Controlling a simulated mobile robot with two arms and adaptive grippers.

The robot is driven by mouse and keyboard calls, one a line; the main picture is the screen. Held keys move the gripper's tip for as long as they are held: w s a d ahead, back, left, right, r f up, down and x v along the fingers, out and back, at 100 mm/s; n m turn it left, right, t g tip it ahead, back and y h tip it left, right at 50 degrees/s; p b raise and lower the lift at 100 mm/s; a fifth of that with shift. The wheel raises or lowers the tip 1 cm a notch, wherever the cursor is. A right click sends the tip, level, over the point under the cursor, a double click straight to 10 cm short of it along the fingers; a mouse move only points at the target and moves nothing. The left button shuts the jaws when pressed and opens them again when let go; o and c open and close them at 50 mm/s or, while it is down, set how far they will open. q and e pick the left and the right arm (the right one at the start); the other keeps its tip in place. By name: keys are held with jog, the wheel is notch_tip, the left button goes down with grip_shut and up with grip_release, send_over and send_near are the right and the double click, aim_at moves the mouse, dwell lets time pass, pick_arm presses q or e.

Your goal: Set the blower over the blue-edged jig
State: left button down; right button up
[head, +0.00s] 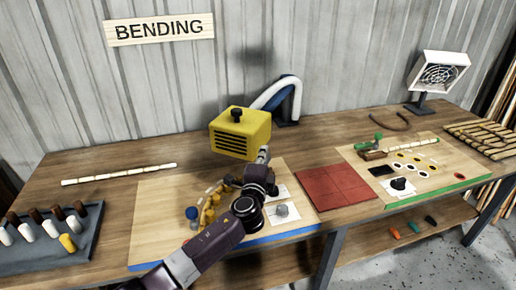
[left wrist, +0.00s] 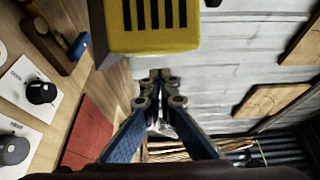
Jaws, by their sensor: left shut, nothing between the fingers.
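The blower is a yellow box (head: 240,134) with a dark slotted front and a black knob on top. It appears above the back part of the blue-edged jig (head: 154,220); what supports it is hidden. In the left wrist view the blower (left wrist: 152,38) fills the top middle. My left gripper (head: 263,155) is at the blower's lower right corner in the head view. Its fingers (left wrist: 160,82) are shut with nothing between them, just below the blower in the wrist picture; I cannot tell if they touch it. My left arm hides part of the jig and its pegs. My right gripper is not in view.
A red mat (head: 333,186) lies right of the jig. A green-edged board (head: 440,186) lies farther right. A grey tray (head: 55,258) of pegs is at the left. A blue-and-white curved form (head: 287,98) stands behind the blower. A fan (head: 438,73) stands at the back right.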

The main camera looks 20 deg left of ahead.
aim_at(233, 143)
pick_arm(q)
jog(key=shift+a, duration=1)
jog(key=a, duration=0.9)
jog(key=shift+a, duration=0.15)
jog(key=shift+d+r, duration=0.1)
jog(key=shift+d, duration=0.1)
